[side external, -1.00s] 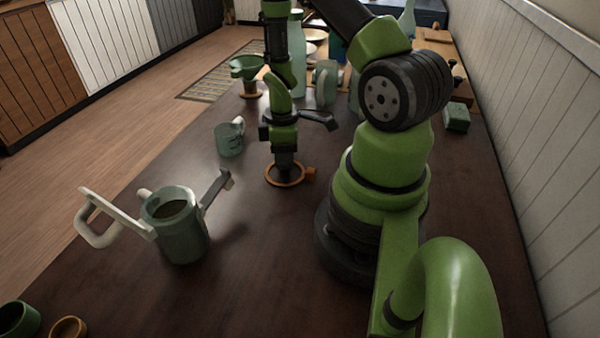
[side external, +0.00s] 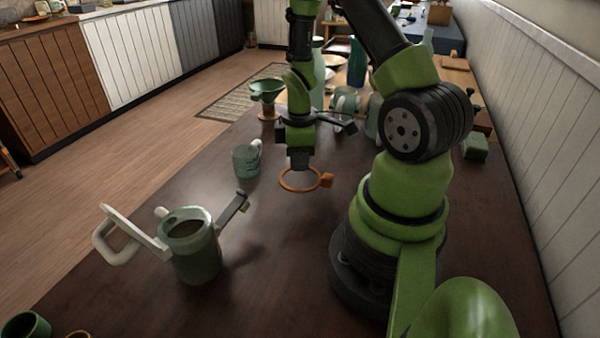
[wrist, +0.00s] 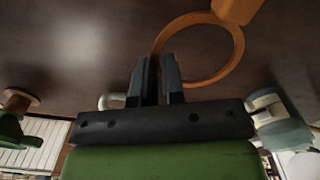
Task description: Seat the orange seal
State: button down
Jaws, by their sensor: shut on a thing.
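The orange seal (side external: 327,180) is a thin ring with a small block-like tab on its right. It shows in the wrist view (wrist: 238,48), tab at the top. My gripper (side external: 299,164) points down and is shut on the ring's edge, holding it roughly level above the dark table. In the wrist view the closed fingers (wrist: 160,68) meet the ring's left edge. A grey-green canister (side external: 196,258) stands upright to the left and nearer the camera.
A grey-green mug (side external: 246,161) stands between canister and gripper, farther back. A green funnel (side external: 267,88) on a wooden foot, bottles and jars crowd the far end. A green cup (side external: 27,327) sits at the near left corner. The table's middle is clear.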

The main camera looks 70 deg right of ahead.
jog(key=r, duration=0.4)
jog(key=shift+w+a+r, duration=0.15)
jog(key=shift+w+r, duration=0.05)
jog(key=shift+r, duration=0.2)
jog(key=w+a+r+m, duration=0.1)
jog(key=w+a+r, duration=0.2)
jog(key=a, duration=0.4)
jog(key=w+a+r+m, duration=0.1)
jog(key=w+a+r, duration=0.15)
jog(key=a, duration=0.45)
jog(key=w+a+r+m, duration=0.1)
jog(key=w+a+r, duration=0.15)
jog(key=a, duration=0.55)
jog(key=shift+w+d+f, duration=0.15)
jog(key=shift+f, duration=1.2)
jog(key=shift+w+d+f, duration=0.1)
jog(key=shift+w+f, duration=0.05)
jog(key=shift+f, duration=1.15)
jog(key=shift+f, duration=0.9)
jog(key=c, duration=1.5)
grip_release()
jog(key=shift+c, duration=0.2)
jog(key=shift+r, duration=1.55)
